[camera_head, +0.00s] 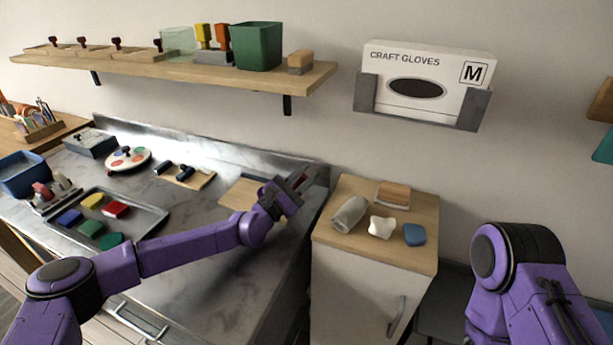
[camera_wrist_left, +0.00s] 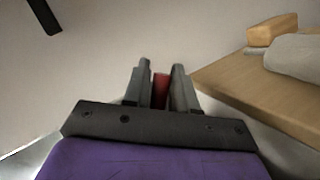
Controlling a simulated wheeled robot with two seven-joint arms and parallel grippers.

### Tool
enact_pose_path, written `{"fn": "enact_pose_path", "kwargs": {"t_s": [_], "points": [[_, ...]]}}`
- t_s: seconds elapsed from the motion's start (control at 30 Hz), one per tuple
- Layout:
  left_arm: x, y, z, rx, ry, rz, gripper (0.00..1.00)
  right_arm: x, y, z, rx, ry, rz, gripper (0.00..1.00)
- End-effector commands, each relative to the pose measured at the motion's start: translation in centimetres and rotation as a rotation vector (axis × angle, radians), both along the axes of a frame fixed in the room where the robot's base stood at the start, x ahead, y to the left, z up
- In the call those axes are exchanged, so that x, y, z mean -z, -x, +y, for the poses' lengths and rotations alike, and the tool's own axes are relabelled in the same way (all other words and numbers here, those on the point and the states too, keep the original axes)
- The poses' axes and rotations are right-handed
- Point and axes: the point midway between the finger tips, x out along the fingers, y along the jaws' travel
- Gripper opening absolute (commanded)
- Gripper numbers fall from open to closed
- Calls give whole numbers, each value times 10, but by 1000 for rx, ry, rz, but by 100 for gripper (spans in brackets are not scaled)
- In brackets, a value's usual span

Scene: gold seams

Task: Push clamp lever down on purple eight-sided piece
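My left gripper (camera_head: 298,181) is above the right end of the marble counter, over a wooden board (camera_head: 240,194). In the left wrist view, its two grey fingers (camera_wrist_left: 161,88) stand close together with a narrow red thing (camera_wrist_left: 160,91) between them. The fingers appear shut on it; I cannot tell whether it is a clamp lever. I cannot make out a purple eight-sided piece in either view. My right arm shows at the right edge, but its fingertips are not visible.
A wooden-topped cabinet (camera_head: 331,232) right of the counter holds a grey roll (camera_head: 349,214), a white lump (camera_head: 382,228), a blue block (camera_head: 414,234) and a brush (camera_head: 393,194). A grey tray (camera_head: 148,217) with coloured pieces lies left. A shelf (camera_head: 130,65) hangs above.

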Motion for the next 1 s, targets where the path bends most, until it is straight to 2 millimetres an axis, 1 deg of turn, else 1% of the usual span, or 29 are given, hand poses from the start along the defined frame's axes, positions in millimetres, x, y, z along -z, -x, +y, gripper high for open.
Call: {"fn": "enact_pose_path", "kwargs": {"t_s": [0.3, 0.4, 0.47, 0.7, 0.8, 0.9, 1.0], "points": [[0, 0, 0, 0, 0, -1, 39, 0, 0, 0, 0, 0, 0, 43], [4, 5, 6, -2, -1, 0, 39, 3, 0, 0, 0, 0, 0, 43], [5, 12, 14, -3, -1, 0, 39, 4, 0, 0, 0, 0, 0, 43], [5, 61, 57, -3, -1, 0, 39, 7, 0, 0, 0, 0, 0, 43], [4, 78, 72, -3, -2, -2, 39, 9, 0, 0, 0, 0, 0, 43], [4, 90, 82, -2, 0, -2, 39, 11, 0, 0, 0, 0, 0, 43], [4, 96, 87, -1, 0, -1, 39, 11, 0, 0, 0, 0, 0, 43]]}}
